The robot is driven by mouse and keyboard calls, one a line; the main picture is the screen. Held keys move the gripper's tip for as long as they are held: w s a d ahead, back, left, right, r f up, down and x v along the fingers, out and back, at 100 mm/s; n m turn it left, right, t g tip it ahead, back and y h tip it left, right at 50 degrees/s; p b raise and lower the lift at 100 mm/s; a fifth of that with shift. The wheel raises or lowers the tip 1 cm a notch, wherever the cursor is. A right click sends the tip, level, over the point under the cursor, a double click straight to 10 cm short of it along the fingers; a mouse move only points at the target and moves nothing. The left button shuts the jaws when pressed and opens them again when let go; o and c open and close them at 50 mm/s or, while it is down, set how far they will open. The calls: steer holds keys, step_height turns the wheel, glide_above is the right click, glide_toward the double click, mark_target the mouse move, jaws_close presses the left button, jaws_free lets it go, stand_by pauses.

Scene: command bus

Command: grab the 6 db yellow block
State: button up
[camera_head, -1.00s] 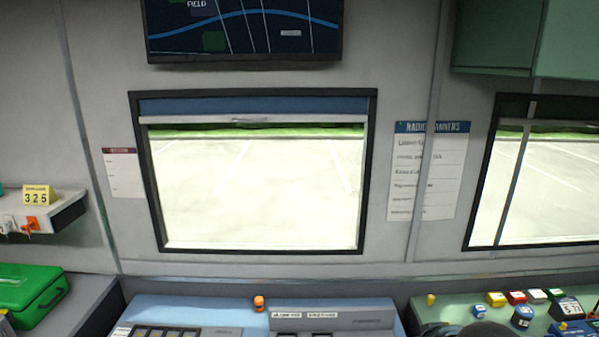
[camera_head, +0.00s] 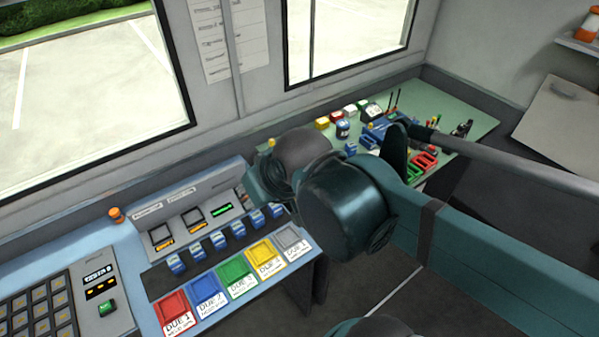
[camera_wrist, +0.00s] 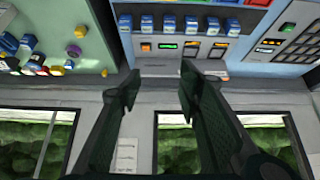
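A small yellow block (camera_head: 322,123) stands on the green desk in the head view, at the left end of a short row of coloured blocks. Its label is too small to read, so I cannot tell if it says 6 dB. My gripper (camera_wrist: 158,77) is open and empty in the wrist view, with its two dark fingers well apart. It points toward the wall and the blue console, away from the blocks. In the head view my own arm covers part of the desk, and I cannot make out the fingers there.
Red (camera_head: 337,116) and white (camera_head: 350,110) blocks stand beside the yellow one. A blue round item (camera_head: 342,130) is in front of them. The blue console (camera_head: 65,258) carries several coloured trays, including a yellow one (camera_head: 265,255). Windows and a wall lie behind.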

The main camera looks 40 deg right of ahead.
stand_by(0.3)
steer(key=w+d+f+m+g+h, duration=0.1)
steer(key=w+d+f+m+g, duration=0.15)
steer(key=w+d+m, duration=0.35)
steer(key=w+d+f+m+g+h, duration=0.1)
steer(key=w+d+f+m, duration=0.25)
steer(key=w+d, duration=0.4)
steer(key=w+d+f+m+g, duration=0.1)
steer(key=w+d+f+m, duration=0.1)
steer(key=d+f, duration=0.3)
steer(key=w+d+f+m+g+b, duration=0.1)
steer(key=d+f+m, duration=0.2)
steer(key=d+f, duration=0.3)
steer(key=w+d+f+m+g, duration=0.1)
steer(key=w+d+f+m, duration=0.1)
steer(key=d+f, duration=0.3)
steer(key=shift+w+d+f+m+g, duration=0.2)
steer(key=shift+f+m, duration=0.15)
steer(key=shift+f, duration=0.25)
steer(key=shift+w+d+f+m+g, duration=0.15)
steer(key=shift+f+m, duration=0.15)
steer(key=shift+f, duration=0.3)
steer(key=shift+a, duration=0.1)
steer(key=shift+d+f+b, duration=0.2)
steer(key=shift+f+b, duration=0.15)
steer(key=shift+f, duration=0.95)
